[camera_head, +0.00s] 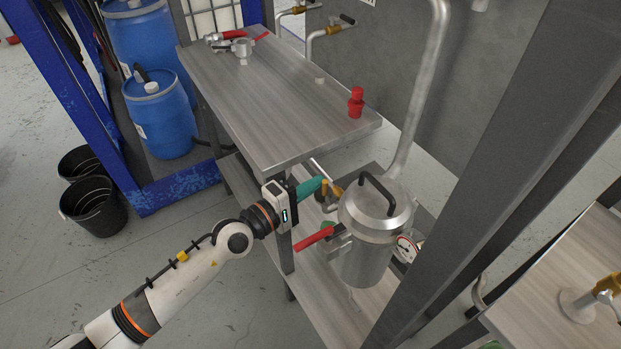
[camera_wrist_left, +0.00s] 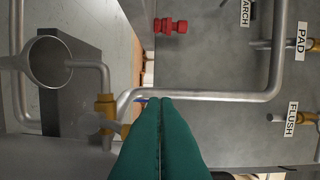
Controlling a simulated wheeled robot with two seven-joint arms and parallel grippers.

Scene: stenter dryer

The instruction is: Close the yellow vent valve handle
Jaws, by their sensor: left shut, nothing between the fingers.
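The yellow vent valve (camera_head: 337,191) sits on a short pipe beside the lid of the steel vessel (camera_head: 366,255). Which part of it is the handle is too small to tell. A yellow-brass valve (camera_wrist_left: 106,107) on a bent pipe also shows in the left wrist view, just left of the fingers. My left gripper (camera_head: 323,185), with teal fingers, is shut and empty, its tips close to the valve. In the left wrist view the fingertips (camera_wrist_left: 161,100) are together; contact with the valve cannot be told. My right gripper is out of view.
The steel table (camera_head: 290,100) stands behind my gripper, with a red fitting (camera_head: 355,104) near its corner. A red lever (camera_head: 314,238) and a pressure gauge (camera_head: 405,249) are on the vessel. A grey post (camera_head: 490,180) rises at the right. Labelled FLUSH and PAD valves are on the wall.

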